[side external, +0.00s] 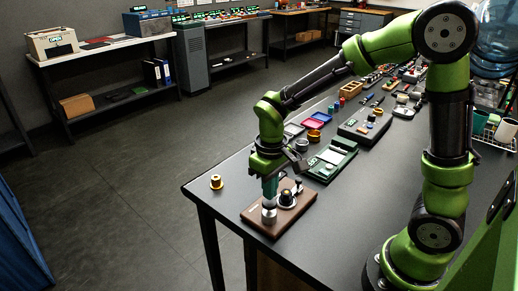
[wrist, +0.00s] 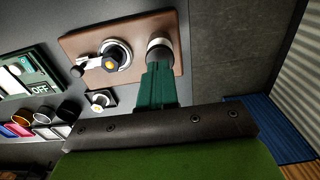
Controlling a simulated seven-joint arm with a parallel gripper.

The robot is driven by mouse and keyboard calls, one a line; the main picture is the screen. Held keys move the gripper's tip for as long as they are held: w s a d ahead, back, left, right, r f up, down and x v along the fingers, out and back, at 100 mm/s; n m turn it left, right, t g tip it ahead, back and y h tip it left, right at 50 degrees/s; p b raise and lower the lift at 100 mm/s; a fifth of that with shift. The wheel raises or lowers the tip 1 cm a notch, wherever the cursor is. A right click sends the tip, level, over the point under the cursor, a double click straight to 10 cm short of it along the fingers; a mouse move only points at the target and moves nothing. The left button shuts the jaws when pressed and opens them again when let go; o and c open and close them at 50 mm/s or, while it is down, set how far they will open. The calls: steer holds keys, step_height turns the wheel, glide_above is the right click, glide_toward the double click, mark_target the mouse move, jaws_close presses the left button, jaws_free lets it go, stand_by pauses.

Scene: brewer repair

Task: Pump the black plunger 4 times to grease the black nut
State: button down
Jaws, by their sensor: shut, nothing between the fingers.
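A brown board (side external: 255,219) lies near the table's front corner; it also shows at the top of the wrist view (wrist: 82,42). My gripper (side external: 269,203) points straight down, shut and empty, with its green fingertips (wrist: 160,66) at the top of a silver cylinder (side external: 268,217). This cylinder (wrist: 158,43) stands at one end of the board. The black nut (wrist: 111,63), with a yellowish centre, sits in a silver round fitting beside the cylinder. It also shows on the board in the side view (side external: 287,198).
A gold-and-black round part (side external: 216,182) stands on the table left of the board. A green device (side external: 332,161) marked OFF in the wrist view lies behind the board, with small coloured trays (side external: 294,130) beyond. The table's front edge is close.

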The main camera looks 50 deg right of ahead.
mark_target(269, 202)
steer(key=shift+f, duration=0.4)
steer(key=shift+f, duration=1.05)
stand_by(0.5)
steer(key=shift+r, duration=2.75)
steer(key=shift+r, duration=3)
steer(key=shift+w+f, duration=0.1)
